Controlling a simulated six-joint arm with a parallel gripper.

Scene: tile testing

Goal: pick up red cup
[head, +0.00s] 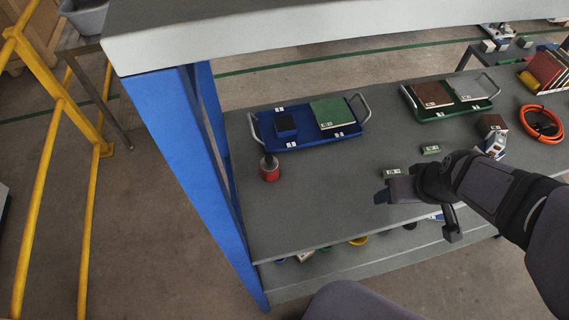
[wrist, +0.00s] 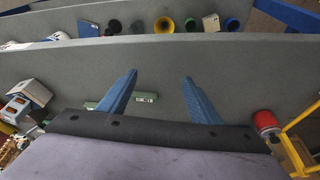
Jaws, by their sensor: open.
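The red cup (head: 269,172) stands on the grey bench top near its left edge, just in front of the blue tray. A dark piece shows above it in the head view. In the wrist view the red cup (wrist: 266,121) is at the right, with a pale top. My gripper (head: 383,190) is over the bench front, well to the right of the cup. In the wrist view its two blue fingers (wrist: 160,80) are spread apart with nothing between them.
A blue tray (head: 298,139) holds a dark box and a green tile. A green tray (head: 447,113) stands to its right. Small green blocks (head: 431,150) lie near my gripper. A blue post (head: 190,170) rises at the bench's left. The bench between cup and gripper is clear.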

